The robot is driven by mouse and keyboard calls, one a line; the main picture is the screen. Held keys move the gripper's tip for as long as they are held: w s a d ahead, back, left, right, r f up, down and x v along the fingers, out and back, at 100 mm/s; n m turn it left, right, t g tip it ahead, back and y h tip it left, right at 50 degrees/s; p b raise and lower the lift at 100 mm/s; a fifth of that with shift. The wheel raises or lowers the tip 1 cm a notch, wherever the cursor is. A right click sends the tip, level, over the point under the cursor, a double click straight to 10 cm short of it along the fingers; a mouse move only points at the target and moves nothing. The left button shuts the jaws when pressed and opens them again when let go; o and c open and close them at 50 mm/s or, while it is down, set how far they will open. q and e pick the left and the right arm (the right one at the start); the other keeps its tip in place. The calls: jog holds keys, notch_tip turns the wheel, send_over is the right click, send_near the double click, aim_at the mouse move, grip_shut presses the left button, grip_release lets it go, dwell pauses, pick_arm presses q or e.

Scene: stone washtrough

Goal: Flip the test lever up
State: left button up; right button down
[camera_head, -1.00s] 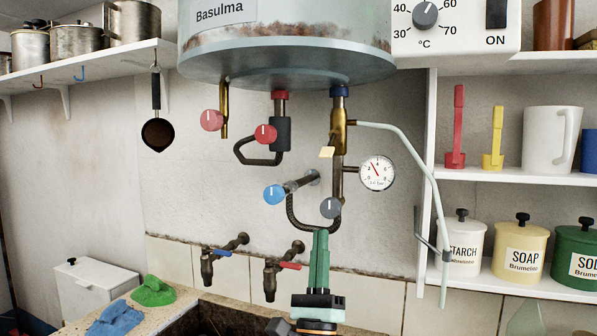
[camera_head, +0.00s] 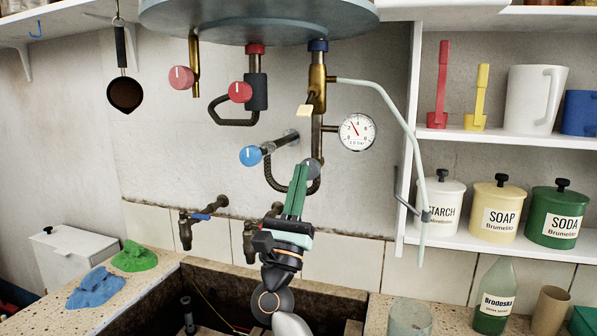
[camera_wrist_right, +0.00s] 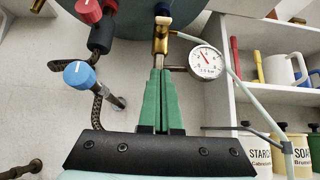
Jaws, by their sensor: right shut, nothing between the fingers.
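The test lever appears to be the small cream tab (camera_head: 304,110) at the lower left of the brass valve (camera_head: 317,90) under the boiler. A pale tab also shows on the brass valve in the right wrist view (camera_wrist_right: 163,20). My right gripper (camera_head: 299,168) has green fingers, shut together and empty, pointing up. My left gripper is not in view.
A pressure gauge (camera_head: 356,132) and a pale drain pipe (camera_head: 402,132) are right of the valve. A blue knob (camera_head: 250,155) sticks out at left, with red knobs (camera_head: 240,92) above. The boiler (camera_head: 260,22) overhangs. Shelves with canisters (camera_head: 497,208) stand at right.

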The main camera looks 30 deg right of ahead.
aim_at(308, 103)
pick_arm(q)
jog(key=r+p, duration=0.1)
jog(key=p, duration=0.1)
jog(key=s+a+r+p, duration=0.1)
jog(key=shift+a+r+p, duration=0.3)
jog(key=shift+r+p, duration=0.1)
pick_arm(e)
notch_tip(308, 103, up, 9)
jog(key=w+d, duration=0.1)
jog(key=d, duration=0.1)
jog(key=shift+w+f, duration=0.15)
jog(key=shift+w, duration=0.1)
